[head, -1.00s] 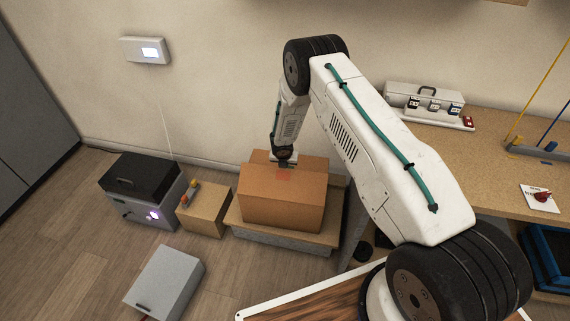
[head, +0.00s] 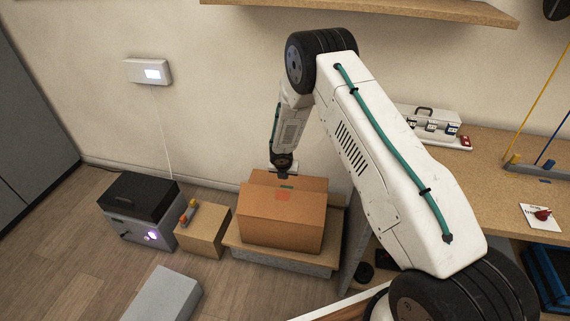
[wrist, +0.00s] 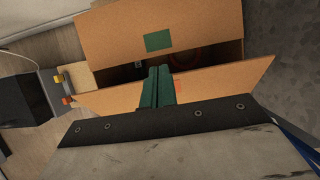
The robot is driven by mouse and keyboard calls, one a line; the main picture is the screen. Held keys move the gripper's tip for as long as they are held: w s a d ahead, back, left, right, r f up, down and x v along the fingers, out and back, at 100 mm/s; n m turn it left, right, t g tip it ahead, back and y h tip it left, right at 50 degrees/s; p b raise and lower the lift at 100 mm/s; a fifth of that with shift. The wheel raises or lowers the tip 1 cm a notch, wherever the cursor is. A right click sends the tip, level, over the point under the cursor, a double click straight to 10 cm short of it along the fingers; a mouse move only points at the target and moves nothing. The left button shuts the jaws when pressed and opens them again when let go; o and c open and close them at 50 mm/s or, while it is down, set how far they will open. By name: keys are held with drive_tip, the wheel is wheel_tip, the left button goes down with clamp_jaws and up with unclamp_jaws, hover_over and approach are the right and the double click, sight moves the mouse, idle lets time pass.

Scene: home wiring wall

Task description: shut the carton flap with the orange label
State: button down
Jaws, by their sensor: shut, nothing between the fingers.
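The brown carton (head: 281,228) stands on a low wooden-topped stand. Its near flap bears the orange label (head: 283,196) and slants up; in the wrist view this flap (wrist: 115,96) crosses the middle, its orange label (wrist: 179,85) partly hidden by my fingers. The far flap (wrist: 105,38) stands raised and bears a green label (wrist: 159,41). A dark gap shows between the flaps. My gripper (head: 283,172) is shut and empty above the carton; its green fingertips (wrist: 158,72) overlap the near flap's edge and the gap in the wrist view. I cannot tell whether they touch the flap.
A small box (head: 204,231) with colored pieces on top and a grey-black box (head: 140,209) stand left of the carton. A grey box (head: 163,297) is on the floor in front. The workbench (head: 500,165) is close on the right. The wall is behind.

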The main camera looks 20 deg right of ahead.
wheel_tip(320, 180, up, 7)
drive_tip(key=s+d+f, duration=0.1)
drive_tip(key=s+d, duration=0.1)
drive_tip(key=s+d+f+m, duration=0.1)
drive_tip(key=s+d+f, duration=0.1)
drive_tip(key=s+d+f+m+g+y, duration=0.1)
drive_tip(key=d+f, duration=0.1)
drive_tip(key=d, duration=0.1)
drive_tip(key=shift+s+f, duration=0.25)
drive_tip(key=shift+s, duration=0.15)
drive_tip(key=s+a+f+m+t+y, duration=0.2)
drive_tip(key=s+f+m+t+y, duration=0.15)
drive_tip(key=s+m, duration=0.35)
drive_tip(key=w+a+r+m+t+y, duration=0.1)
drive_tip(key=a+r+m+t+y, duration=0.25)
drive_tip(key=r+m, duration=0.2)
hover_over(286, 194)
drive_tip(key=s+a, duration=0.1)
drive_tip(key=s, duration=0.2)
wheel_tip(286, 194, down, 6)
drive_tip(key=shift+w+a+r, duration=0.1)
drive_tip(key=shift+w+r, duration=0.05)
drive_tip(key=shift+r, duration=0.05)
drive_tip(key=w+f, duration=0.2)
drive_tip(key=shift+d+f, duration=0.35)
drive_tip(key=shift+d, duration=0.05)
drive_tip(key=shift+w+d+f, duration=0.15)
drive_tip(key=shift+w+f, duration=0.15)
drive_tip(key=shift+f, duration=0.05)
